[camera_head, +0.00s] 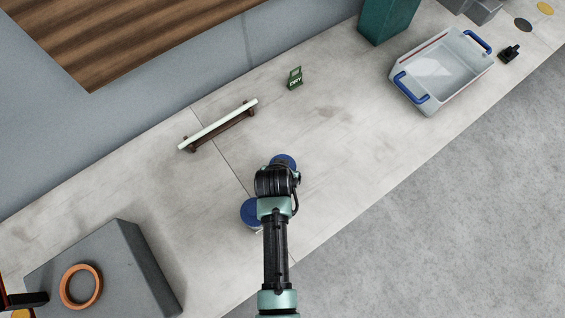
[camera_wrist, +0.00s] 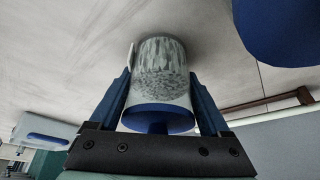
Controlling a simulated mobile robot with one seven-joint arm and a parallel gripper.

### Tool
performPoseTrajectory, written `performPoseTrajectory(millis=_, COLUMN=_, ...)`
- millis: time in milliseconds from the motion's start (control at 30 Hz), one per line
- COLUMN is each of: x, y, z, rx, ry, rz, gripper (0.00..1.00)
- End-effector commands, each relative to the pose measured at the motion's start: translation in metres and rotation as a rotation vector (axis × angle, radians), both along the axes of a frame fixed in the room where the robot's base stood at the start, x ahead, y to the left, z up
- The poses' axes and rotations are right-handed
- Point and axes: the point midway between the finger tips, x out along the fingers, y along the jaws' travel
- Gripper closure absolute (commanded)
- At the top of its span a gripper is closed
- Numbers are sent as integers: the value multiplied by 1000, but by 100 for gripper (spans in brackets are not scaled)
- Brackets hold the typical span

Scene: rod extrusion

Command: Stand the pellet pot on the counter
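The pellet pot (camera_wrist: 160,70) is a clear cylinder with grey grains inside and a blue lid that faces my gripper. My gripper (camera_wrist: 160,92) has a blue finger on each side of it, close against its wall, and looks shut on it. In the head view my wrist hides most of the pot; a blue round part (camera_head: 283,160) shows just beyond the wrist. The pot's far end is at or near the counter (camera_head: 345,130); I cannot tell if it touches. A second blue-topped thing (camera_head: 252,213) stands close by, also in the wrist view (camera_wrist: 290,25).
A pale rod on a dark stand (camera_head: 218,126) and a green DRY sign (camera_head: 294,78) are behind. A clear bin with blue handles (camera_head: 440,70) and a teal box (camera_head: 388,18) are at right. A grey block with an orange ring (camera_head: 82,287) is at lower left.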

Motion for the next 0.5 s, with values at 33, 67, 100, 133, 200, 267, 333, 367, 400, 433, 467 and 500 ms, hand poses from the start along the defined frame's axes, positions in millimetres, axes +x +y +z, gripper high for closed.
performPoseTrajectory(millis=33, x=0, y=0, z=0, rx=0, ry=1, rz=0, gripper=10)
performPoseTrajectory(millis=67, x=0, y=0, z=0, rx=0, ry=1, rz=0, gripper=5)
performPoseTrajectory(millis=100, x=0, y=0, z=0, rx=0, ry=1, rz=0, gripper=0)
performPoseTrajectory(millis=133, x=0, y=0, z=0, rx=0, ry=1, rz=0, gripper=0)
performPoseTrajectory(millis=200, x=0, y=0, z=0, rx=0, ry=1, rz=0, gripper=0)
performPoseTrajectory(millis=267, x=0, y=0, z=0, rx=0, ry=1, rz=0, gripper=0)
performPoseTrajectory(millis=333, x=0, y=0, z=1, rx=0, ry=1, rz=0, gripper=0)
performPoseTrajectory(millis=367, x=0, y=0, z=2, rx=0, ry=1, rz=0, gripper=0)
performPoseTrajectory(millis=400, x=0, y=0, z=5, rx=0, ry=0, rz=0, gripper=0)
performPoseTrajectory(millis=433, x=-1, y=0, z=5, rx=0, ry=0, rz=0, gripper=0)
performPoseTrajectory(millis=467, x=-2, y=0, z=7, rx=0, ry=0, rz=0, gripper=0)
performPoseTrajectory(millis=500, x=-3, y=1, z=11, rx=0, ry=0, rz=0, gripper=0)
